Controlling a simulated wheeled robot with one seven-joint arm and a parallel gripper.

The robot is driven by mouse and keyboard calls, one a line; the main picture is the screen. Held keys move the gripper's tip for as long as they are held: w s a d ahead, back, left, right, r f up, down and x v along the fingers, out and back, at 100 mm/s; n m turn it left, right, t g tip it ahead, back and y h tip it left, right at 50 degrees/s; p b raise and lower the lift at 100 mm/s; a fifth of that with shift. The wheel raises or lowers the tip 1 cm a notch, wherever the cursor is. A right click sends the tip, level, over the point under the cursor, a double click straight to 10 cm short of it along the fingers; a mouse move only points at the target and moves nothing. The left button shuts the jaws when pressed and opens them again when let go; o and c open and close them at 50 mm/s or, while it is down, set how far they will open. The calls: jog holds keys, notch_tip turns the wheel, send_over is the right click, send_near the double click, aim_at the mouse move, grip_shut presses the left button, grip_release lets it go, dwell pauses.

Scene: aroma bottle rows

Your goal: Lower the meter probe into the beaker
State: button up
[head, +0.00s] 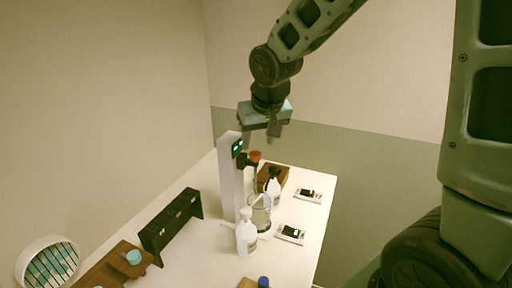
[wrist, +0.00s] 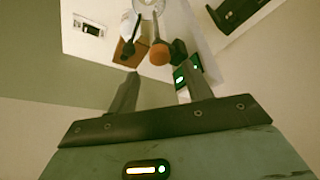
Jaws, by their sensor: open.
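The meter is a white upright column (head: 231,185) with a small green-lit display (head: 238,146). Its probe has an orange cap (head: 254,156) at the top and a thin stem pointing down toward the clear glass beaker (head: 260,218). I cannot tell how far the stem's lower end is from the beaker's rim. My gripper (head: 260,137) is open and empty above the orange cap, apart from it. In the wrist view the orange cap (wrist: 160,54) shows just beyond and between my open fingertips (wrist: 157,76); the beaker (wrist: 149,6) is cut off at the top edge.
White bottles (head: 246,236) (head: 273,191) stand close to the beaker. A brown wooden block (head: 285,180) sits behind, and small white devices (head: 308,195) (head: 290,234) lie to the right. A dark rack (head: 170,228) is at the left. The table's (head: 305,260) right front part is bare.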

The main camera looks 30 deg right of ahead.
aim_at(255, 153)
jog(key=shift+x, duration=2.35)
